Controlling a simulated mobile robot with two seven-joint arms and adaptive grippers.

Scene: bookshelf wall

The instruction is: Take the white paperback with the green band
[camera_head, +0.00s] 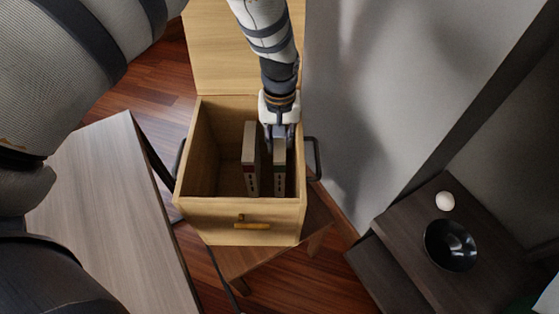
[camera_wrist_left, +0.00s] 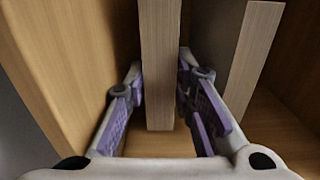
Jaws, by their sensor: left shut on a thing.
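Two pale books stand upright inside an open wooden box (camera_head: 240,218). The left book (camera_head: 250,146) has a dark red patch low on its spine. The right book (camera_head: 280,180) has a dark greyish patch; I cannot make out a green band. My left gripper (camera_head: 279,132) reaches down into the box and is shut on the right book. In the left wrist view this book (camera_wrist_left: 160,65) stands between the fingers of my gripper (camera_wrist_left: 162,85), and the other book (camera_wrist_left: 252,50) is apart to the right. My right gripper is not in view.
The box's lid stands open at the back, and its walls are close around the books. The box rests on a small wooden table (camera_head: 245,262). A grey-brown tabletop (camera_head: 105,215) is at left. A dark cabinet at right holds a black bowl (camera_head: 450,245) and a white ball-like object (camera_head: 445,201).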

